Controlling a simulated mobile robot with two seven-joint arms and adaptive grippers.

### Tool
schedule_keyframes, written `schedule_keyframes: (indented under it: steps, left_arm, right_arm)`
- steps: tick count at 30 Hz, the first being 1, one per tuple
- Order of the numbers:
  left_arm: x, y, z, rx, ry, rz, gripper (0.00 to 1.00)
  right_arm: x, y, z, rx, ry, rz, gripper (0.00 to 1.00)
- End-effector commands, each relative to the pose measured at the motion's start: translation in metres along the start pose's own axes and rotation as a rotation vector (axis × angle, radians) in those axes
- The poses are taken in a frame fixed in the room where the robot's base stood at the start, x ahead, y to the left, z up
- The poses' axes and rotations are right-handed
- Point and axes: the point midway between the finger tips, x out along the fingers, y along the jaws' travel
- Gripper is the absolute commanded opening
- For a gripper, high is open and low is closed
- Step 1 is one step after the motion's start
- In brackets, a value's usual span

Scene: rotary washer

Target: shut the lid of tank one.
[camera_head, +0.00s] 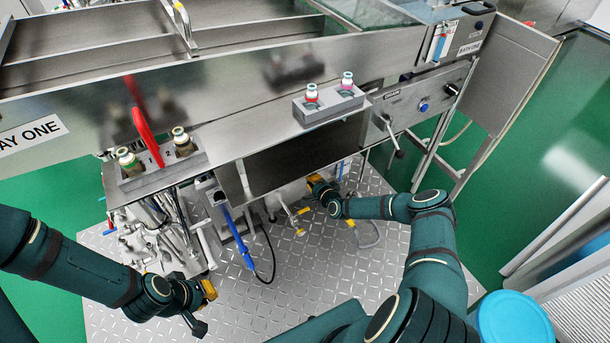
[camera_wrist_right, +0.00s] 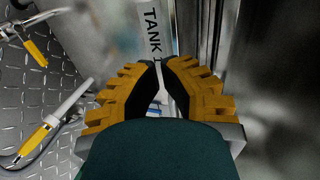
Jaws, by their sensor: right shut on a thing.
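My right gripper (camera_head: 318,184) is low beneath the steel bench, beside the tank area. In the right wrist view its yellow-padded fingers (camera_wrist_right: 162,68) come together at the tips, on a thin pale part right by the white "TANK 1" label (camera_wrist_right: 152,32). The fingers hide most of that part, and I cannot tell for sure that it is the lid of tank one. A steel panel (camera_wrist_right: 275,80) stands to the right of the fingers. My left gripper (camera_head: 205,305) is low at the left, over the floor plate; its opening is unclear.
The bench front (camera_head: 270,95) overhangs the right gripper. Bottles stand in a grey block (camera_head: 332,105) and, with a red lever (camera_head: 147,138), on another block (camera_head: 160,175). Pipes and a blue probe (camera_head: 240,240) lie between the arms. The treadplate floor (camera_head: 310,270) has free room.

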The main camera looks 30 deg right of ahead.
Motion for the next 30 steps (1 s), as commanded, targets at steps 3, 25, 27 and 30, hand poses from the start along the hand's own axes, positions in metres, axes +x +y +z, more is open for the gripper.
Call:
schedule_keyframes:
  steps: [3,25,27,30]
  left_arm:
    - [0.006,-0.002,-0.001,0.000,0.003,0.000,0.00]
    - [0.011,-0.004,-0.001,0.001,0.006,0.000,0.00]
    - [0.010,-0.004,-0.001,0.001,0.006,0.000,0.00]
    - [0.008,-0.003,-0.001,0.000,0.005,0.000,0.00]
  right_arm:
    - [0.021,-0.003,0.001,-0.002,-0.001,-0.001,0.00]
    - [0.045,-0.013,0.002,-0.001,-0.001,0.000,0.00]
    - [0.046,-0.013,0.005,-0.001,-0.002,-0.001,0.00]
    - [0.046,-0.013,0.013,0.001,-0.004,-0.001,0.00]
